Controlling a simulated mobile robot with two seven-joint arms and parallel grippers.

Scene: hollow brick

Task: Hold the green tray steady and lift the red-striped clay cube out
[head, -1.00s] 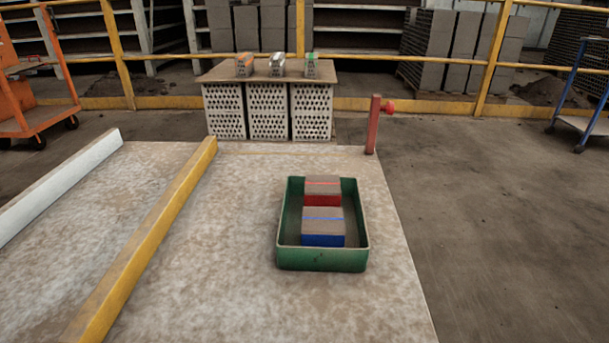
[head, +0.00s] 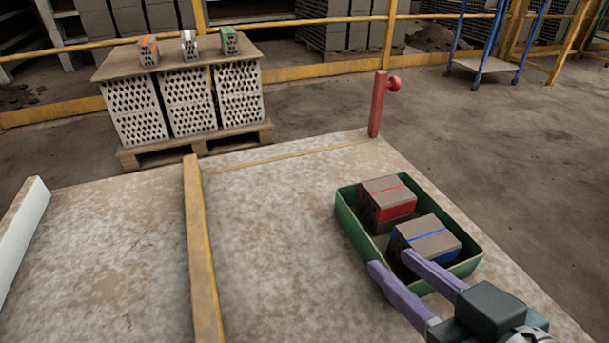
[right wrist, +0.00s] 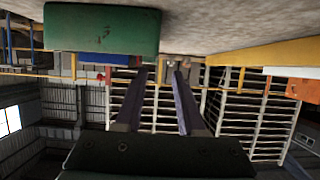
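The green tray (head: 346,222) stands on the dusty work surface at right in the head view. The red-striped clay cube (head: 388,200) sits in the tray's far left part. A blue-striped cube (head: 428,236) sits in the nearer part. My right gripper (head: 391,260) comes in from the bottom right, fingers apart and empty. Its tips overlap the tray's near side and the blue-striped cube; I cannot tell whether they touch. In the upside-down right wrist view, the tray wall (right wrist: 100,28) lies left of the spread fingers (right wrist: 162,74). My left gripper is out of view.
A red post with a knob (head: 377,105) stands at the surface's far edge. A yellow beam (head: 203,260) divides the surface. Three small striped blocks (head: 189,46) stand on a stack of hollow bricks (head: 190,100). The surface left of the tray is clear.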

